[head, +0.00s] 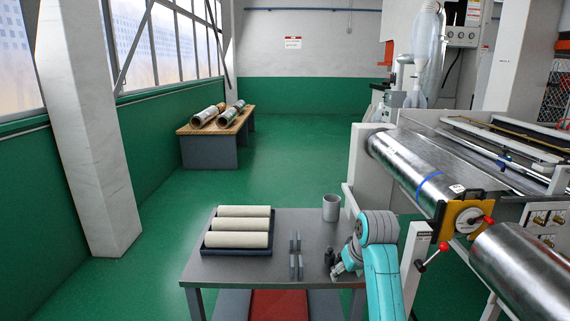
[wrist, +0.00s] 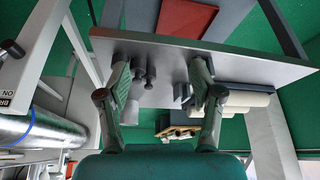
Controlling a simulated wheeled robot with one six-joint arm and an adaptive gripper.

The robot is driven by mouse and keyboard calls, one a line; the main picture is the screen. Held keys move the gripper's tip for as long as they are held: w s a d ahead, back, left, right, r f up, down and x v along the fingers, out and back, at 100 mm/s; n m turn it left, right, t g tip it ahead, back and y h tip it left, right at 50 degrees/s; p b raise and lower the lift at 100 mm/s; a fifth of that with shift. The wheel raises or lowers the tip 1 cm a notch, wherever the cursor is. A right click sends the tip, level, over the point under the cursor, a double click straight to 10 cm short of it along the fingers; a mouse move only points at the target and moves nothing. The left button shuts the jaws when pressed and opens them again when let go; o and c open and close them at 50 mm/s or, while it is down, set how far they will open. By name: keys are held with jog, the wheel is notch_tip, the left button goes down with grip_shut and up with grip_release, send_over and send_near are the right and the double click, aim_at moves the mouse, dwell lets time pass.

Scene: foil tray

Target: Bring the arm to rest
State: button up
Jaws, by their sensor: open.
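My arm (head: 380,265) is teal and rises at the right front of the grey table, bent over at its top joint. My gripper (head: 336,270) is low at the table's right side, beside small dark upright pieces (head: 329,256). In the wrist view my gripper (wrist: 160,82) has its two fingers spread wide with nothing held between them. The dark pieces also show there between the fingers, farther off. Whether a fingertip touches the table cannot be told.
On the table (head: 225,271) are a dark tray (head: 236,252) with cream rolls, grey metal rails (head: 296,262) and a grey cup (head: 331,207). A roller machine (head: 410,165) stands close on the right. A wooden bench (head: 216,127) with rolls stands behind left. Green floor (head: 290,160) is open.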

jog(key=s+f+m+t, duration=0.1)
jog(key=s+f+t, duration=0.1)
jog(key=s+f, duration=0.8)
jog(key=s+f+t, duration=0.1)
jog(key=s+f, duration=0.5)
jog(key=f, duration=0.8)
jog(key=s+f+t, duration=0.2)
jog(key=s+f, duration=0.2)
jog(key=s, duration=0.6)
jog(key=s+d+r+m+t, duration=0.1)
jog(key=s+r+t, duration=0.15)
jog(key=s, duration=1.55)
jog(key=s+r+t+h, duration=0.1)
jog(key=s+r+t, duration=0.1)
jog(key=s+r, duration=1.3)
jog(key=shift+s+d+r+m+t, duration=0.25)
jog(key=shift+s+d+m+t, duration=0.05)
jog(key=shift+s+t, duration=0.05)
